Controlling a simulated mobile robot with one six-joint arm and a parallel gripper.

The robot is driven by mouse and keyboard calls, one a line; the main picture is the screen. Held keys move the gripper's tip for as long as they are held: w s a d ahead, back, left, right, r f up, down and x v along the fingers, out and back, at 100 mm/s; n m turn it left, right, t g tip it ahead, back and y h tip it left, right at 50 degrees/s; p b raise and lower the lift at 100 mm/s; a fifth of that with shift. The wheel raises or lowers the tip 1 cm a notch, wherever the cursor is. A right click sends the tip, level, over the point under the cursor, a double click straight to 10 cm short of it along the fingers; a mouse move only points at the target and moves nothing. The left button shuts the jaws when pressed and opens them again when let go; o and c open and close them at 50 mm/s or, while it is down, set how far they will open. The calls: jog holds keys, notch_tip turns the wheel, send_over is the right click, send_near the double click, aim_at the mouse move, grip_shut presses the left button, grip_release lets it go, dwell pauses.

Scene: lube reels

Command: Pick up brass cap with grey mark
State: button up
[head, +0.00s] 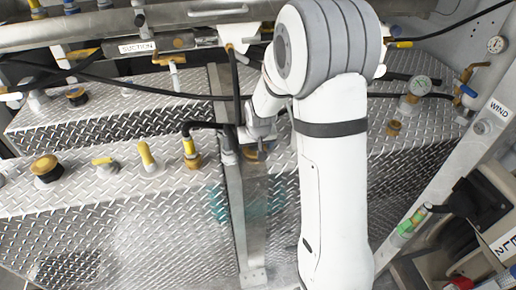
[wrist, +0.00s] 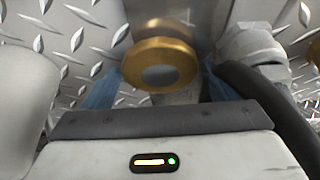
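The brass cap with the grey mark (wrist: 160,51) shows in the wrist view as a gold ring around a round grey centre. It is in the upper middle. In the head view a brass cap (head: 254,154) sits on the metal strip just below the end of my arm, partly hidden. My gripper (wrist: 161,78) has its two blue fingers wide apart, one on each side of the cap. They are very close to its edges; I cannot tell whether they touch it. In the head view my gripper (head: 258,135) is small, its fingers hard to make out.
A black hose (wrist: 268,105) runs close along the right of my gripper, beside a grey fitting (wrist: 250,48). Diamond-plate tank tops (head: 130,215) lie around. A larger brass cap (head: 45,166) and several yellow-handled valves stand left.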

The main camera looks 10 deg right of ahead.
jog(key=c, duration=0.8)
